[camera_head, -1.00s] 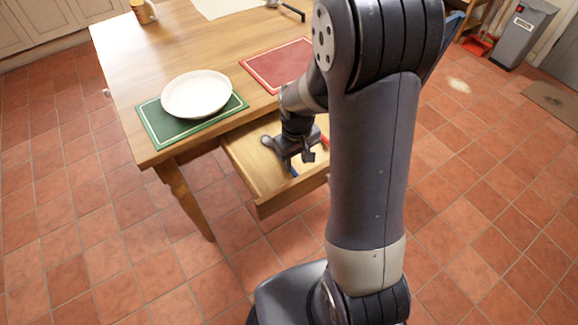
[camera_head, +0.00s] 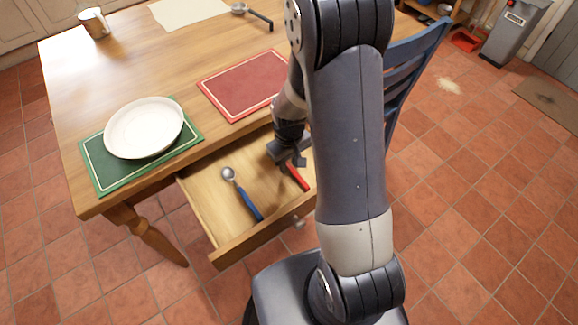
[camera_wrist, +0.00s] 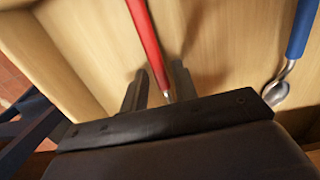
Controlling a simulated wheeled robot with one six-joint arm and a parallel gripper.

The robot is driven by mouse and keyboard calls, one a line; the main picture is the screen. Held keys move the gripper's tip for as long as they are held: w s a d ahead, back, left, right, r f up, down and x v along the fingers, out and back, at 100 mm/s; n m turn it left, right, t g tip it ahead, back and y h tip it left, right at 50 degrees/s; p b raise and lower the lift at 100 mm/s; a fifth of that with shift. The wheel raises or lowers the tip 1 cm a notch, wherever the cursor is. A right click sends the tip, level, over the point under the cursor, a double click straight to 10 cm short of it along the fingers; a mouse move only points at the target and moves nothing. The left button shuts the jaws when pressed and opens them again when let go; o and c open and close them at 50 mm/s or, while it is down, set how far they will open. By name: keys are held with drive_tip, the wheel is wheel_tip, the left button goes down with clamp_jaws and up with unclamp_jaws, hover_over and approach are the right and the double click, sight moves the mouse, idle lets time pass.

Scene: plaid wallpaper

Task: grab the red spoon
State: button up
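The red spoon (camera_head: 296,177) lies in the open drawer (camera_head: 205,212), partly hidden under my gripper (camera_head: 293,160). In the wrist view, its red handle (camera_wrist: 147,38) runs down to a thin metal neck. My gripper (camera_wrist: 158,84) is open, with one dark finger on each side of the spoon's neck in the picture. The bowl is hidden behind the gripper body. I cannot tell whether the fingers touch the spoon or how far above it they are.
A blue-handled spoon (camera_head: 243,196) lies to the left in the same drawer; it also shows in the wrist view (camera_wrist: 301,30). The table (camera_head: 180,60) overhangs the drawer's back, with a white plate (camera_head: 145,127) on it. A blue chair (camera_head: 405,75) stands at right.

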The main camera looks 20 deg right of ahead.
clamp_jaws()
drive_tip(key=shift+r, duration=0.15)
